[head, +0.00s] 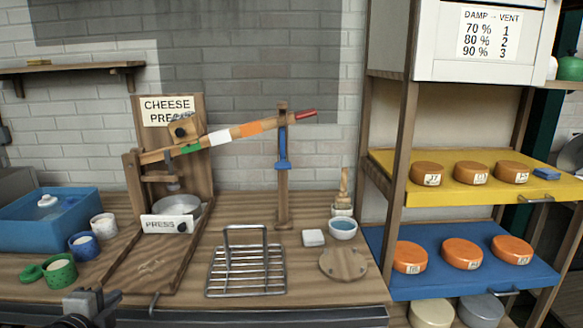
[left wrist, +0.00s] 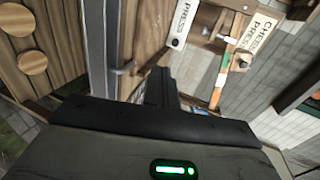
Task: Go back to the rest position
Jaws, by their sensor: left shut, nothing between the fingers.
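My left gripper (head: 90,303) shows at the bottom left of the head view, low in front of the wooden counter (head: 310,265). It is shut and empty. In the left wrist view its dark fingers (left wrist: 160,85) are together, with the counter front and the cheese press beyond them. The cheese press (head: 205,150) stands at the back left of the counter, its striped lever tilted up to the right. My right gripper is in neither view.
A blue tub (head: 45,220) and several small cups stand at the counter's left. A wire rack (head: 246,270) and a round wooden board (head: 343,263) lie towards the front. At right, a shelf has a yellow tray (head: 420,190) and a blue tray (head: 415,289) with cheeses.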

